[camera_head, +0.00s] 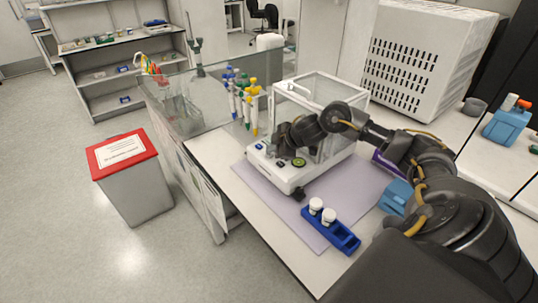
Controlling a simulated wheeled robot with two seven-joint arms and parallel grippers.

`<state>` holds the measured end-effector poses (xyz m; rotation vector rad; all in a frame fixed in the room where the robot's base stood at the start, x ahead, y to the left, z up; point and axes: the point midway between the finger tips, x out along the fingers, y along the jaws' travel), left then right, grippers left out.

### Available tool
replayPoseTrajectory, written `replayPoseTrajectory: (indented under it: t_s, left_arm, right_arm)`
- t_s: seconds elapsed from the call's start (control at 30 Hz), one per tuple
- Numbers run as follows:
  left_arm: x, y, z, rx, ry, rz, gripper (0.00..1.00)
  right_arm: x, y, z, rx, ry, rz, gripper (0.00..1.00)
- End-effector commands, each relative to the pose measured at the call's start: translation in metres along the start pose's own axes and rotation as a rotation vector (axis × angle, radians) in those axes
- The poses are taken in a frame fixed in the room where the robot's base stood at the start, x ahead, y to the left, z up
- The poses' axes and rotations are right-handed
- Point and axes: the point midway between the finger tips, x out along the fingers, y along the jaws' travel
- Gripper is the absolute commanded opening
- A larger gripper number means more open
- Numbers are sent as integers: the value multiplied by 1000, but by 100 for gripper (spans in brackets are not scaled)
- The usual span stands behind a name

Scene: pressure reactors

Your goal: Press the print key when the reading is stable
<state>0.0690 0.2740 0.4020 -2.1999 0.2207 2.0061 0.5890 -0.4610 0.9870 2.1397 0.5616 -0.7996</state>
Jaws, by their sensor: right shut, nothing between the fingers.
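A white balance (318,172) with a clear glass draft shield (345,95) stands on a lilac mat on the bench. Its sloping front panel has small dark and blue keys and a round green-rimmed part (299,162). My right gripper (281,141) reaches in from the right, in front of the shield. It is shut and empty, with its tips close over the panel's upper part. I cannot tell whether they touch a key. The arm hides part of the panel and shield. The print key's label and the reading are too small to make out. My left gripper is not in view.
A blue rack (345,238) with two white-capped vials lies on the mat (280,212) near the front edge. A light-blue block (396,197) is at right, beside my arm. A red-lidded bin (125,155) stands on the floor left.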

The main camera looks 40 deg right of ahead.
Motion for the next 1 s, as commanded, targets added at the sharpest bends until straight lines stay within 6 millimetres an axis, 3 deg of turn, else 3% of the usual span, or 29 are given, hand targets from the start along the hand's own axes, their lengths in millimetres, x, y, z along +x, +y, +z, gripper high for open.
replayPoseTrajectory:
  t_s: [1.0]
  left_arm:
    - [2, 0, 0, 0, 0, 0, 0]
  right_arm:
    - [5, -4, 4, 0, -1, -1, 0]
